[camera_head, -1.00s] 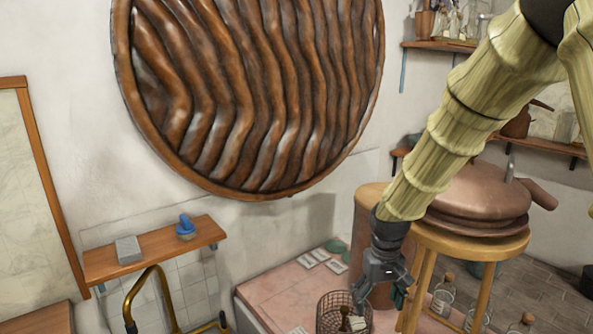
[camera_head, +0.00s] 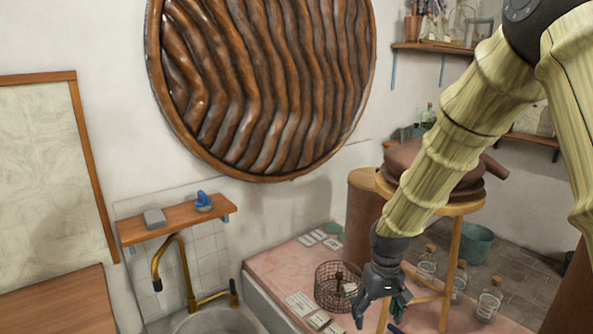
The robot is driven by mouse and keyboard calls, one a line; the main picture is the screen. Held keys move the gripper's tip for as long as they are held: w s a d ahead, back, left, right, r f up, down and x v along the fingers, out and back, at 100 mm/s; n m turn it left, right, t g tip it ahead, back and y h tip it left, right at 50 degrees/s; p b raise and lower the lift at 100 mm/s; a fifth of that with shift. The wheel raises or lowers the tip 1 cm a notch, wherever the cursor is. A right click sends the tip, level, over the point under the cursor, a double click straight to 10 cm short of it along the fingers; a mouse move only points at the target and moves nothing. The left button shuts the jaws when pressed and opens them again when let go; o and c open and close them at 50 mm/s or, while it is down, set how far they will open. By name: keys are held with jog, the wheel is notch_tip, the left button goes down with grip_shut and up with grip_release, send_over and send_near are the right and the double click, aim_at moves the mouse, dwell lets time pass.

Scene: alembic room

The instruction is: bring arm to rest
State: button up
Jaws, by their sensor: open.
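My gripper (camera_head: 382,310) hangs at the lower end of my bamboo-textured arm, right of centre in the head view. It points down and is open, with nothing seen between its fingers. It shows in front of the pink counter (camera_head: 279,270), just right of a wire basket (camera_head: 325,296). I cannot tell its height above the counter. A small dark-blue thing lies at the bottom edge below the gripper, mostly cut off.
A wooden stool (camera_head: 452,260) bearing a copper vessel (camera_head: 405,158) stands behind my arm. Several glass jars (camera_head: 489,303) stand on the floor at right. A sink (camera_head: 211,321) with a brass tap (camera_head: 187,270) is at lower left. A wooden shelf (camera_head: 170,226) juts from the wall.

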jog(key=s+f+b, duration=0.1)
jog(key=s+f, duration=0.4)
jog(key=f, duration=0.4)
jog(key=s+f+m+b, duration=0.1)
jog(key=s+f+b, duration=0.1)
jog(key=s+f, duration=0.5)
jog(key=s+f+b, duration=0.1)
jog(key=s+f, duration=0.2)
jog(key=f, duration=0.8)
jog(key=s+d+f+b, duration=0.1)
jog(key=s+f, duration=0.5)
jog(key=s, duration=0.4)
jog(key=s+d+f+b, duration=0.2)
jog(key=s+f, duration=0.5)
jog(key=s, duration=0.3)
jog(key=shift+s+d+f+m, duration=0.2)
jog(key=shift+s+m, duration=0.1)
jog(key=shift+m, duration=0.1)
